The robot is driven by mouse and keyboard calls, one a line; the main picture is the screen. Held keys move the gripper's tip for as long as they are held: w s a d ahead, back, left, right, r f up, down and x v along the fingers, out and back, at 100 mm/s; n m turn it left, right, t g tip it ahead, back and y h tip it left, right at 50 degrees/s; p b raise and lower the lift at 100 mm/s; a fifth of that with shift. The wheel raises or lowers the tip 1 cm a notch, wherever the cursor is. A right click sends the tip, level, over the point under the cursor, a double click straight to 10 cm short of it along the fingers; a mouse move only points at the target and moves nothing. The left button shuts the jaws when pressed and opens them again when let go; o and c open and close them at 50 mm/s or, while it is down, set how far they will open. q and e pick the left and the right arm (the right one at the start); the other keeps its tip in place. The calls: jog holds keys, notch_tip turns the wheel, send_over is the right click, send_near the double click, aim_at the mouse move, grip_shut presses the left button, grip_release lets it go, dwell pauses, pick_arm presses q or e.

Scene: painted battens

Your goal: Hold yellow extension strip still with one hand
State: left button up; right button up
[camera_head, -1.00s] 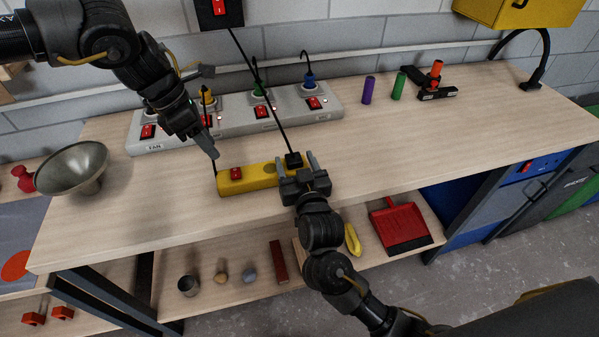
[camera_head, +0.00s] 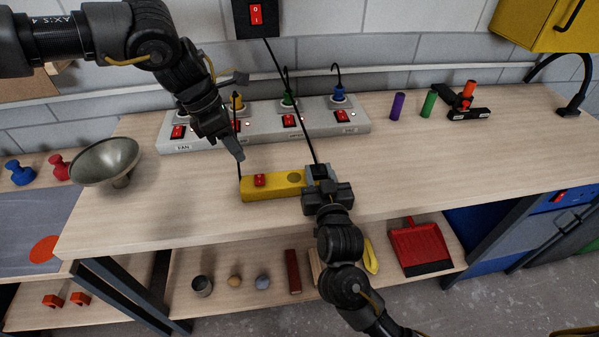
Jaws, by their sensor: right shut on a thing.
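The yellow extension strip (camera_head: 272,187) lies on the wooden bench, with a red switch (camera_head: 260,180) near its left end and a round socket to the right of it. My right gripper (camera_head: 319,174) is at the strip's right end, shut on it, and hides that end. A black cable (camera_head: 294,100) runs down to this end; its black plug is mostly hidden by the gripper. My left gripper (camera_head: 236,148) hangs above and behind the strip's left end, apart from it. One finger shows clearly, so its opening is unclear.
A long grey power strip (camera_head: 265,134) with red switches and coloured plugs stands behind. A metal funnel (camera_head: 105,162) is at left. Purple (camera_head: 397,106) and green (camera_head: 428,103) cylinders stand at back right. The bench right of my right gripper is clear.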

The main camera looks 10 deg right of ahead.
pick_arm(q)
jog(key=shift+c, duration=1.1)
jog(key=shift+s+d+f+n, duration=0.2)
jog(key=shift+d+n, duration=0.1)
jog(key=shift+n, duration=0.1)
grip_shut()
jog(key=a+f+n+h, duration=0.1)
jog(key=a+n+h, duration=0.3)
jog(key=n, duration=1.3)
jog(key=a+f+n+h, duration=0.1)
jog(key=a+n+h, duration=0.4)
jog(key=n, duration=1.2)
jog(key=shift+w+f+t+h, duration=0.2)
jog(key=shift+t+h, duration=0.1)
jog(key=shift+h, duration=0.8)
jog(key=shift+d, duration=0.2)
